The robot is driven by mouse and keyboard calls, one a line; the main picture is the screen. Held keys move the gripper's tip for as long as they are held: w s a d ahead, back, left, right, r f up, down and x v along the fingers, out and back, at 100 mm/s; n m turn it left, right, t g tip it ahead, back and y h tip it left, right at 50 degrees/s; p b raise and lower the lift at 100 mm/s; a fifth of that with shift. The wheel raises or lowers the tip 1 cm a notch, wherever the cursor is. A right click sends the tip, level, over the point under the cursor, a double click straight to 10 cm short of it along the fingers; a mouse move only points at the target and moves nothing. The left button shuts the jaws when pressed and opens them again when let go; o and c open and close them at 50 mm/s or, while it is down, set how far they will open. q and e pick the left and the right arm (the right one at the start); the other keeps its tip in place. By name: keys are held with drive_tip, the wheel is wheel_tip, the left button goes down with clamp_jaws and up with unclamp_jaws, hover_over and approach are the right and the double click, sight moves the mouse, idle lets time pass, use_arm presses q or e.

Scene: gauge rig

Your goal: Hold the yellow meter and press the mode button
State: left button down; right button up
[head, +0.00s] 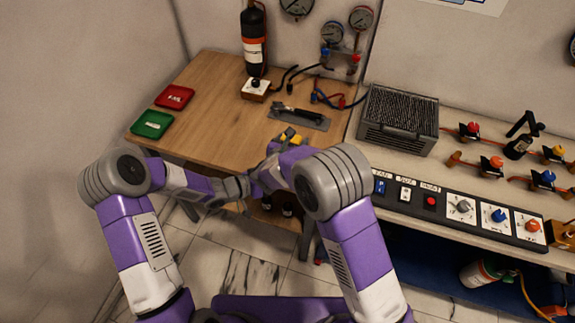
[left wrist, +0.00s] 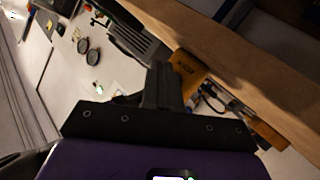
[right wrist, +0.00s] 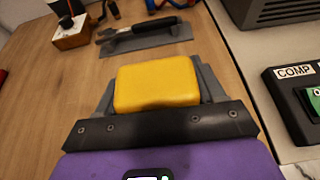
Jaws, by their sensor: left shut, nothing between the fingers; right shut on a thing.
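The yellow meter (right wrist: 157,83) is between the fingers of my right gripper (head: 287,140), which is shut on it. In the right wrist view I see its plain yellow rounded side; the mode button is not visible there. In the head view only a small yellow part of the meter (head: 291,135) shows past my right wrist. My left gripper (head: 248,185) is shut and empty, close to my right wrist in the head view. In the left wrist view its closed fingers (left wrist: 162,78) point at or beside an orange-yellow thing; I cannot tell whether they touch it.
The wooden table (head: 215,85) holds a red tray (head: 174,97), a green tray (head: 152,124), a black-handled trowel (head: 298,116) and a switch box (head: 256,88). The right bench carries a grey grilled box (head: 399,119) and a control panel (head: 452,205). Clear tabletop lies left of my grippers.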

use_arm(q)
drive_tip(key=shift+s+a, duration=0.25)
drive_tip(key=shift+s, duration=0.4)
drive_tip(key=shift+s+a, duration=0.2)
drive_tip(key=shift+s, duration=0.4)
drive_tip(key=shift+s+a, duration=0.25)
drive_tip(key=shift+s, duration=0.4)
use_arm(e)
drive_tip(key=o, duration=1.3)
drive_tip(key=v, duration=1.2)
